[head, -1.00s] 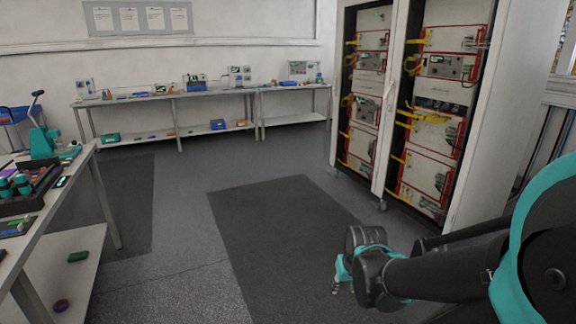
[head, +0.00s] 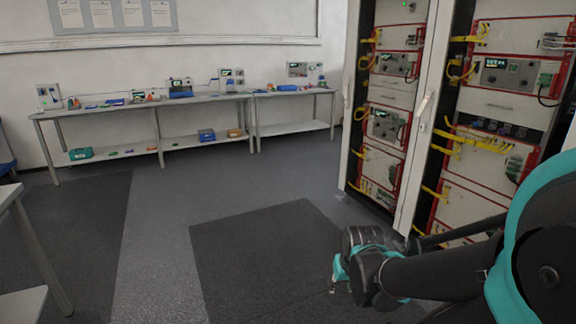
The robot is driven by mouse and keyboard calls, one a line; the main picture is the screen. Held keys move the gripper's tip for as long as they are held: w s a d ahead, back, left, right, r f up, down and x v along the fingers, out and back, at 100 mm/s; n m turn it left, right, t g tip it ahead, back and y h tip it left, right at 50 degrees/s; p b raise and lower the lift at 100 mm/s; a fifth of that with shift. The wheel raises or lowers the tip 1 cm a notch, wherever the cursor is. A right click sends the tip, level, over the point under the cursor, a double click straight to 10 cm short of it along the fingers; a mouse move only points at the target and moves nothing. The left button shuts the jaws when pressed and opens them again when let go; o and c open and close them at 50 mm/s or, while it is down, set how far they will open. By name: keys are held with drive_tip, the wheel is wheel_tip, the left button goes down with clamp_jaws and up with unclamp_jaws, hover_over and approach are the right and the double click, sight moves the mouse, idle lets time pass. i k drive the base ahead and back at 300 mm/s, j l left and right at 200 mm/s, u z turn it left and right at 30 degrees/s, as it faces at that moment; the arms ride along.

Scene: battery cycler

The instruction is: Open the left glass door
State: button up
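The battery cycler cabinet (head: 432,85) stands at the right in the head view, with two tall bays of red-edged modules and yellow cables. A white handle (head: 424,103) shows on the upright between the bays. The left bay (head: 390,95) is seen through its front; I cannot tell the glass itself, but no door stands visibly swung out. My arm reaches in from the lower right, in front of the cabinet's lower part. My gripper (head: 335,285) is low, left of the cabinet and apart from it. Its fingers are small and mostly hidden, so their state is unclear.
A long bench (head: 150,107) with devices runs along the back wall. A table (head: 8,195) edge is at the lower left. Dark mats (head: 265,250) lie on the floor. The floor between the bench and my arm is clear.

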sight(355, 5)
drive_tip(key=i, duration=3.95)
